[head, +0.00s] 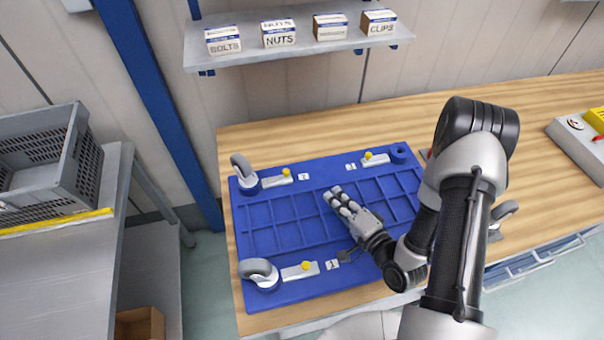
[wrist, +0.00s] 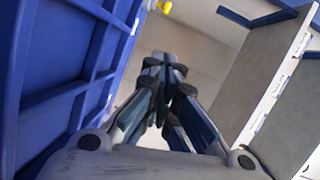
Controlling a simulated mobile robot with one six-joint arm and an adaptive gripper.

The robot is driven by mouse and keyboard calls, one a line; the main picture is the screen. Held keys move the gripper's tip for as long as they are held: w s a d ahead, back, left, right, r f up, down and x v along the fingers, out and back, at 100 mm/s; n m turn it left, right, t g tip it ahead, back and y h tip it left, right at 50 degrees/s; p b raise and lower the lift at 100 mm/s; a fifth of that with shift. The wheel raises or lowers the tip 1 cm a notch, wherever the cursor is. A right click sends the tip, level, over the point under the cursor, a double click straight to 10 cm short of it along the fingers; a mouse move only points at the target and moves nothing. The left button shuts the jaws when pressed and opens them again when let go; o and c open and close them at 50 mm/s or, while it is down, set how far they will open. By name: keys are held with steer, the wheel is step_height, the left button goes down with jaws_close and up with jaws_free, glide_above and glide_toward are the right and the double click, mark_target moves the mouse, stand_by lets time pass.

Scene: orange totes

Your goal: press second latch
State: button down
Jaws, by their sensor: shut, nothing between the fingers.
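A blue compartmented board (head: 243,225) lies on the wooden bench. Three latches with yellow knobs show on it: front left (head: 298,271), back left (head: 277,179) and back right (head: 376,160). Each has a small white label beside it; the front-left one seems to read 1, the others are too small to read. My gripper (head: 338,198) is shut and empty above the middle of the board, apart from all three latches. It also shows in the wrist view (wrist: 163,65), with a yellow knob (wrist: 164,6) beyond its tips. My arm hides the board's front right corner.
Grey clamp-like handles stand at the board's left corners (head: 240,168) (head: 260,271). A shelf (head: 300,50) with small labelled boxes hangs behind the bench. A grey crate (head: 75,165) stands at left, a device with a yellow part (head: 578,135) at far right.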

steer(key=shift+w, duration=0.1)
steer(key=b, duration=0.1)
glide_above(301, 186)
steer(key=d, duration=0.4)
steer(key=shift+a+f, duration=0.25)
steer(key=shift+f, duration=0.55)
steer(key=shift+a+f+b, duration=0.15)
steer(key=shift+a+b, duration=0.05)
steer(key=shift+a, duration=0.4)
steer(key=shift+a+f+b, duration=0.15)
steer(key=shift+a+b, duration=0.05)
steer(key=shift+a, duration=0.35)
steer(key=shift+w+a, duration=0.15)
steer(key=shift+a, duration=0.35)
steer(key=shift+a, duration=0.1)
